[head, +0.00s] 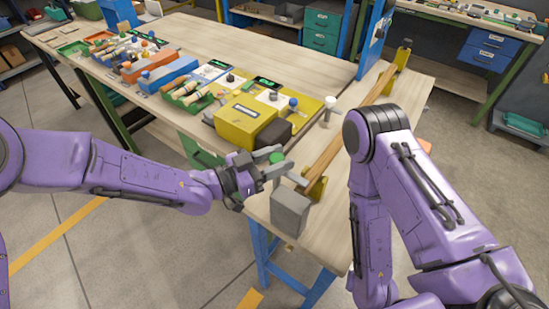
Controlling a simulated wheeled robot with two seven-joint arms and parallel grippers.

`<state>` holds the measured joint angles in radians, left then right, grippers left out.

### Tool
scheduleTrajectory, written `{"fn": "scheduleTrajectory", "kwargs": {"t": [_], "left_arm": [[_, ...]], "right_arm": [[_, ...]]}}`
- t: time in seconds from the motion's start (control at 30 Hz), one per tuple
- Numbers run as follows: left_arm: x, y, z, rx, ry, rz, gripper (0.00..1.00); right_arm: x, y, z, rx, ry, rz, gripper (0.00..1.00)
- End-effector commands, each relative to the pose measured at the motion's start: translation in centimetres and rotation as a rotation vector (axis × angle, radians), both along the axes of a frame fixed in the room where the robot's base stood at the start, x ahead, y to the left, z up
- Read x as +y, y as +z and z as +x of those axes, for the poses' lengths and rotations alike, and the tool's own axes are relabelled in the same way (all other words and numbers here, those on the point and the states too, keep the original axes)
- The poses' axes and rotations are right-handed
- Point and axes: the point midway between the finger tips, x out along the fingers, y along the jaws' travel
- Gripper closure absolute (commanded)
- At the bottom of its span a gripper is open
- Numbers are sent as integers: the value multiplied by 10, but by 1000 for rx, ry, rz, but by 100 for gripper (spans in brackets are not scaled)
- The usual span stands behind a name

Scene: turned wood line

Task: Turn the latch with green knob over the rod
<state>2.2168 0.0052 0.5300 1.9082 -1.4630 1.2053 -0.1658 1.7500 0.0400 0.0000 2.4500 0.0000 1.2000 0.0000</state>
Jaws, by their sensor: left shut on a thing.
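A long wooden rod (352,125) lies along the right side of the bench, held in yellow supports at its near end (317,189) and far end (403,55). The green knob (276,158) is beside the rod's near end, to its left. My left gripper (277,162) is shut on the green knob, its grey fingers on either side of it. The latch under the knob is mostly hidden by the fingers, so I cannot tell its exact angle or whether it crosses the rod. My right arm shows at the right, but its gripper is out of view.
A grey block (290,212) stands at the near bench edge, just below my left gripper. A yellow box (245,119) and a dark block (275,136) sit behind it. A white-topped peg (329,108) stands left of the rod. Trays of turned parts fill the bench's left.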

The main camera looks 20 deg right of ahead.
Motion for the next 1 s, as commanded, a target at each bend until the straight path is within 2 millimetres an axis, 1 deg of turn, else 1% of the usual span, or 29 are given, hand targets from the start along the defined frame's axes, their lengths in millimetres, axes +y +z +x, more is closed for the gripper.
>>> {"fn": "scheduleTrajectory", "kwargs": {"t": [0.03,0.07,0.1,0.37,0.43,0.47,0.57,0.7,0.8,0.9,1.0], "left_arm": [[0,2,1,-1,2,-4,54],[0,2,1,-1,2,-4,45],[0,1,1,-1,2,-3,39],[2,1,1,-1,3,-2,39],[7,-1,0,-2,3,0,39],[11,-1,0,-2,4,0,39],[30,-3,-5,-2,6,-3,39],[64,-2,-12,-3,6,-2,39],[84,-1,-17,-1,6,-4,39],[97,0,-20,-3,4,-2,39],[102,0,-22,-1,2,-2,39]], "right_arm": [[0,0,0,0,0,0,41],[0,0,0,0,0,0,41],[0,0,0,0,0,0,41],[0,0,0,0,0,0,41],[0,-3,0,0,0,0,41],[0,-5,0,0,0,0,41],[0,-14,0,0,0,0,41],[0,-25,0,0,0,0,41],[0,-29,0,0,0,0,41],[0,-32,0,0,0,0,41],[0,-32,0,0,0,0,41]]}}
